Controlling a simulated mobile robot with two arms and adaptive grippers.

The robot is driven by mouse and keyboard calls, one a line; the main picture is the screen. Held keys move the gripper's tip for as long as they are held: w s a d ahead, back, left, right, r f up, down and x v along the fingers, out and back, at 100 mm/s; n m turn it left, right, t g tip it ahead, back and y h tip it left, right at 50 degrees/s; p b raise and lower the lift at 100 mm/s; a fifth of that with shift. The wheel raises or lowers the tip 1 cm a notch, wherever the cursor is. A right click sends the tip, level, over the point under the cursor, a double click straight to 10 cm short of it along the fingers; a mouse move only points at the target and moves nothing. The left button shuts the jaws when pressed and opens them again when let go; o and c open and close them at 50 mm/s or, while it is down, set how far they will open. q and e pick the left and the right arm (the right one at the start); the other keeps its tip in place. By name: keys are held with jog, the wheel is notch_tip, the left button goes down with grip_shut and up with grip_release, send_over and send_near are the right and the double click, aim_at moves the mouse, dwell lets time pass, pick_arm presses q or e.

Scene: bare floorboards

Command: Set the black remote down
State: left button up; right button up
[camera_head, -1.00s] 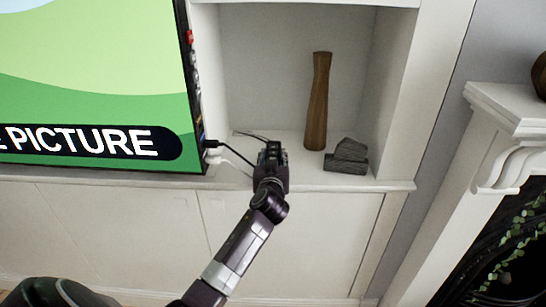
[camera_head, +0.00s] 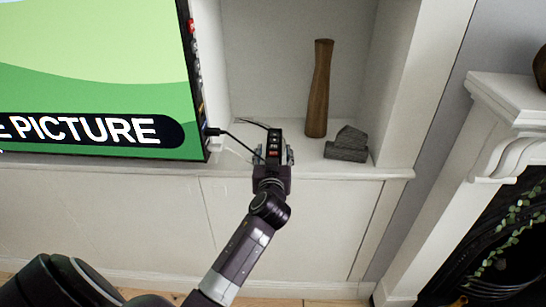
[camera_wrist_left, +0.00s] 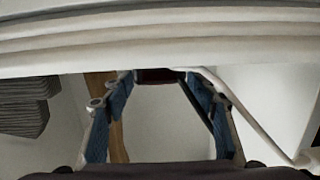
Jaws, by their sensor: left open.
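The black remote (camera_head: 273,145) is in the shelf niche, near its front edge, with small red and pale buttons showing. My left gripper (camera_head: 273,155) is open, with one finger on each side of the remote's near part. In the left wrist view the open fingers (camera_wrist_left: 160,105) stand wide apart with a gap between them. A dark reddish-black end (camera_wrist_left: 158,76), probably the remote, shows between them near the shelf edge. I cannot tell whether the remote lies fully flat. My right gripper is not in view.
A tall brown wooden vase (camera_head: 318,90) and a grey stone-like block (camera_head: 347,145) stand to the right on the shelf (camera_head: 310,172). A television (camera_head: 90,80) is on the left, with a black cable (camera_head: 238,141) running behind the remote. A fireplace mantel (camera_head: 510,115) is far right.

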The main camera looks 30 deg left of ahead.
pick_arm(q)
jog(key=v, duration=0.6)
jog(key=shift+s+p, duration=0.2)
jog(key=shift+p, duration=0.15)
